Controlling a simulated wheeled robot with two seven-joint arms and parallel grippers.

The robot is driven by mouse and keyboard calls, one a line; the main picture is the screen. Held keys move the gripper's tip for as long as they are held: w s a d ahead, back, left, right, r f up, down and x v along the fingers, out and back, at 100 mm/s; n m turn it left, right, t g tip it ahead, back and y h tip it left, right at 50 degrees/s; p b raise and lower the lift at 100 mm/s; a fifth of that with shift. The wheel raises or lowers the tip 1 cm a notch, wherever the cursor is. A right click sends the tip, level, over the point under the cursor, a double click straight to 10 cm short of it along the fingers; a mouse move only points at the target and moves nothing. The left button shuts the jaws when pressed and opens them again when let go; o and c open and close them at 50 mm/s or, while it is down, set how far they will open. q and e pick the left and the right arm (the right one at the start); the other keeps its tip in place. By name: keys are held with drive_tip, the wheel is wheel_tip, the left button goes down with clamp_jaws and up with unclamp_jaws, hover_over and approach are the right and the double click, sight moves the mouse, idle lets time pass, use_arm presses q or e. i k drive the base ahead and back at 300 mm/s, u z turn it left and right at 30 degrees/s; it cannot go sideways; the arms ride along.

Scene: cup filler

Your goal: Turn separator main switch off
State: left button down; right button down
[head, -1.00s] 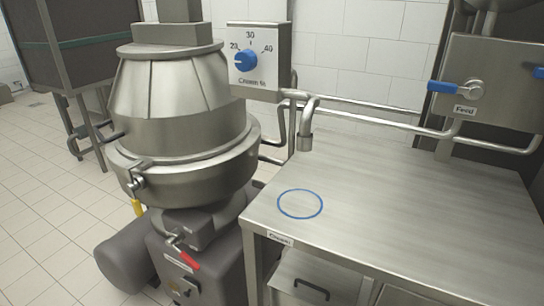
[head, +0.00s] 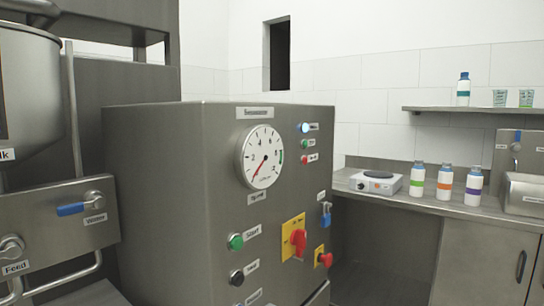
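A grey metal control cabinet (head: 160,190) stands in the middle of the head view. On its front is a red rotary switch (head: 299,242) on a yellow plate (head: 288,228). A round white gauge (head: 261,158) sits above, its red needle pointing to the lower left. The top lamp (head: 304,128) is lit blue-white, with a small green and a small red one below it. A green button (head: 236,242) and a black button (head: 237,278) are at the lower left. A red knob (head: 325,259) on a smaller yellow plate is at the lower right. Neither gripper is in view.
At right, a counter (head: 400,203) holds a white hotplate (head: 375,183) and several bottles (head: 444,182). A wall shelf (head: 470,109) holds a bottle and two cups.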

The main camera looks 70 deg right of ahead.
sight(298, 237)
drive_tip(key=z, duration=3.65)
drive_tip(key=i, duration=0.1)
drive_tip(key=u, duration=1.45)
